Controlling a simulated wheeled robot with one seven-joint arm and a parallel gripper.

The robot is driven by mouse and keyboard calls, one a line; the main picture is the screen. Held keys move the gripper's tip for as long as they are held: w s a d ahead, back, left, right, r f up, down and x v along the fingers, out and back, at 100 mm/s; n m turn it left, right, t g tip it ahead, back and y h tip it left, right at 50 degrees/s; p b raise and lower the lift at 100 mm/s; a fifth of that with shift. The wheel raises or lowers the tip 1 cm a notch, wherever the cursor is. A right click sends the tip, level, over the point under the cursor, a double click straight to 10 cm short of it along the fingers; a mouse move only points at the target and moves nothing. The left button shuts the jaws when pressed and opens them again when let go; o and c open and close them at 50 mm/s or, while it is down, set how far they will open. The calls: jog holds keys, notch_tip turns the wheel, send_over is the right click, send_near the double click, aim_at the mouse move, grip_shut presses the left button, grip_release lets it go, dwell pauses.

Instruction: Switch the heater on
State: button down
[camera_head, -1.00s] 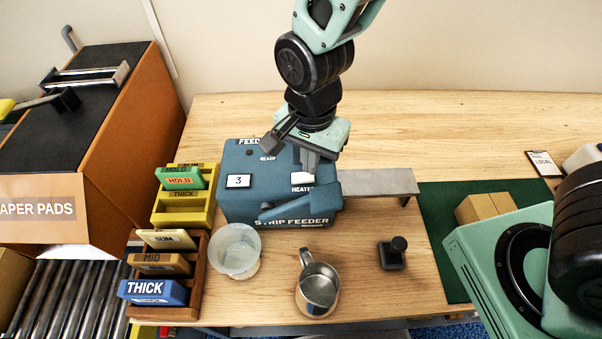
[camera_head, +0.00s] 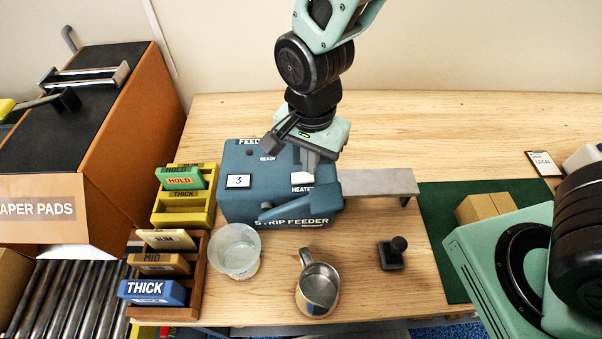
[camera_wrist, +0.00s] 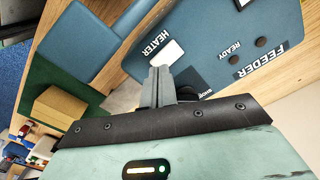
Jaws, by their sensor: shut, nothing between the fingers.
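The blue strip feeder (camera_head: 236,206) stands on the wooden bench, with a small display reading 3 and a dark "READY" lamp on its top. Its white heater switch (camera_head: 301,178) lies beside the "HEATER" label; it also shows in the wrist view as a white rocker (camera_wrist: 168,54). My gripper (camera_head: 308,172) points down over the feeder with its fingers together and nothing between them. In the wrist view the fingertips (camera_wrist: 161,70) are right at the edge of the white switch and cover part of it. I cannot tell whether they touch it.
A clear tub (camera_head: 235,250), a metal jug (camera_head: 318,288) and a black stamp-like object (camera_head: 392,254) stand in front. Slotted holders with labelled blocks (camera_head: 160,292) are at left. A grey metal shelf (camera_head: 376,183) and a green mat (camera_head: 440,225) lie to the right.

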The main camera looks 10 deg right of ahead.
jog(key=shift+f+b, duration=0.6)
jog(key=shift+f, duration=0.3)
dwell(0.7)
notch_tip(320, 180, up, 7)
jog(key=p, duration=0.7)
jog(key=shift+r, duration=0.1)
dwell(0.5)
